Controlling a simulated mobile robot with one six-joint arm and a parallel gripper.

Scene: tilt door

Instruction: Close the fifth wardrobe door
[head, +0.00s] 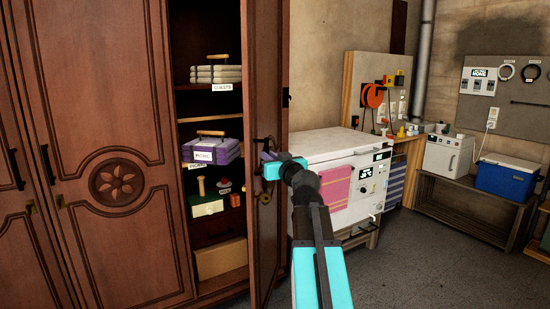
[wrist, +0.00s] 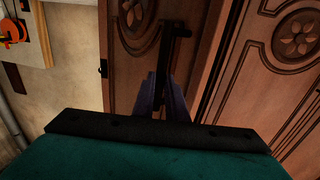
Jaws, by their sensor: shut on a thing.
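The fifth wardrobe door (head: 264,90) is a brown wooden panel at the right end of the wardrobe. It stands open, swung outward and seen nearly edge-on in the head view. Its carved face (wrist: 125,75) shows in the wrist view. My gripper (head: 267,157) is at the door's dark handle (wrist: 174,38), about halfway up the door. In the wrist view the purple fingers of my gripper (wrist: 163,95) lie on either side of the handle's lower part, shut on it. The exact contact is partly hidden in shadow.
Wardrobe shelves (head: 208,166) hold folded cloths and small items inside the opening. Closed carved doors (head: 105,90) stand to the left. A white chest (head: 320,147) with a pink towel (head: 335,188) stands close on the right. Grey floor (head: 410,265) is clear at front right.

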